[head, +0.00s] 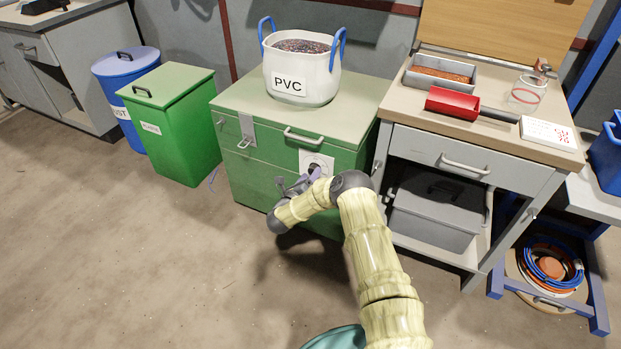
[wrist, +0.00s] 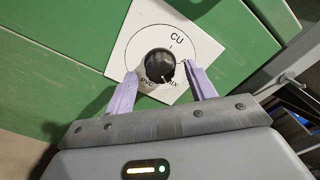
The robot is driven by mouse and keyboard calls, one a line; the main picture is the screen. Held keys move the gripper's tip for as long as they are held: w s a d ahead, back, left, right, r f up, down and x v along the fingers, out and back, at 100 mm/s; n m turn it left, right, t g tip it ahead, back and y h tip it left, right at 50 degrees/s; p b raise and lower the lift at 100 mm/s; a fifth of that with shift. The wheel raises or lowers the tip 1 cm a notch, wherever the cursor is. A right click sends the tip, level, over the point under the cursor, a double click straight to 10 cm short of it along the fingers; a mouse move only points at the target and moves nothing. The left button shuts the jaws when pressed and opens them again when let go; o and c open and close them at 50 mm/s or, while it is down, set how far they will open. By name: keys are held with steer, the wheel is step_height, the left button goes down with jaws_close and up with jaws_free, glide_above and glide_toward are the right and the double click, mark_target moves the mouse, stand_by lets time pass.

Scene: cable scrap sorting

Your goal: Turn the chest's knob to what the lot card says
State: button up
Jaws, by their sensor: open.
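The green chest (head: 246,177) stands in the middle of the head view. A white dial plate (head: 326,158) is on its front, partly hidden by my gripper (head: 309,176). In the wrist view the round black knob (wrist: 160,65) sits on the plate, with CU above it, PVC lower left and MIX lower right. A small pale mark on the knob's lower right seems to point towards MIX. My open gripper (wrist: 159,72) has one lilac finger on each side of the knob, with visible gaps. A white card (head: 548,133) with red print lies on the right bench; its text is unreadable.
A white PVC tub (head: 302,75) with blue handles stands on the chest lid. A green bin (head: 180,135) and blue drum (head: 124,68) stand left.

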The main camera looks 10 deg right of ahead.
steer(key=shift+x, duration=0.8)
steer(key=c, duration=1)
steer(key=shift+o, duration=0.2)
